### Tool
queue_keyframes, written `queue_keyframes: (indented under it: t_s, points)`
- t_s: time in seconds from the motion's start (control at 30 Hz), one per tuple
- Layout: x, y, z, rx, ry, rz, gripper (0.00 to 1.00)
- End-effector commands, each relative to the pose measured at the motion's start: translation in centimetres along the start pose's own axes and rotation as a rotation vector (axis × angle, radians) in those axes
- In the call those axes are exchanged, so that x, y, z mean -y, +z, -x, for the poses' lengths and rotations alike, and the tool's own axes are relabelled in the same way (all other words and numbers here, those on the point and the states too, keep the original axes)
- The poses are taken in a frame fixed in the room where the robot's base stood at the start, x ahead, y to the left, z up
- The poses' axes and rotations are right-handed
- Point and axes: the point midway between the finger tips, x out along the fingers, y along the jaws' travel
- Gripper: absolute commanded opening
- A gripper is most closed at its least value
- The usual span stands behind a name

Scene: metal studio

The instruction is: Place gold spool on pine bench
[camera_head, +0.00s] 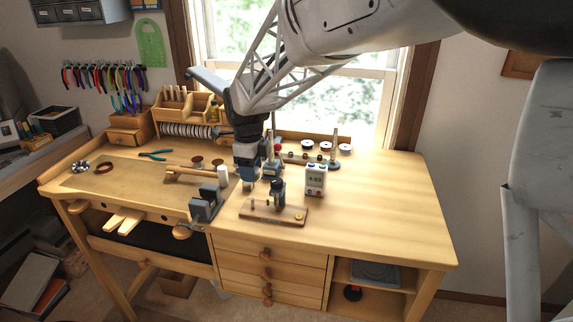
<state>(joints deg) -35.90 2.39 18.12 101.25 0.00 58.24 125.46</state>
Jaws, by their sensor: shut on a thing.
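The pine bench (395,205) stands under the window with a pale wooden top. My gripper (249,186) points down over its middle, just right of the white cylinder. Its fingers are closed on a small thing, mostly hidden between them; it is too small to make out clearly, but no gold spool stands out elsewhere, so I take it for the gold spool. I cannot tell whether it touches the bench top.
A wooden board with posts (262,211), a white meter (316,180) and a grey vise (206,203) stand close to my gripper. Small spools (326,146) and a post stand behind. The bench's right side is clear.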

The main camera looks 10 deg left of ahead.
Motion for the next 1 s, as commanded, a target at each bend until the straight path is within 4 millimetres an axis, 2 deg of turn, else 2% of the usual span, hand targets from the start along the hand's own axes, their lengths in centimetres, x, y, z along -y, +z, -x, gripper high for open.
queue_keyframes:
  t_s: [0.17, 0.27, 0.5, 0.7, 0.8, 1.0]
  points:
    - [2.2, -0.5, 0.8, 0.000, -0.001, -0.038, 0.26]
    - [4.3, -1.1, 1.7, 0.000, 0.000, -0.073, 0.26]
    - [10.4, -3.4, 4.2, 0.000, 0.000, -0.181, 0.26]
    - [14.6, -5.5, 5.7, 0.000, 0.000, -0.261, 0.26]
    - [16.1, -6.7, 5.2, -0.001, 0.001, -0.298, 0.26]
    - [17.4, -9.1, 1.8, -0.002, 0.003, -0.359, 0.26]
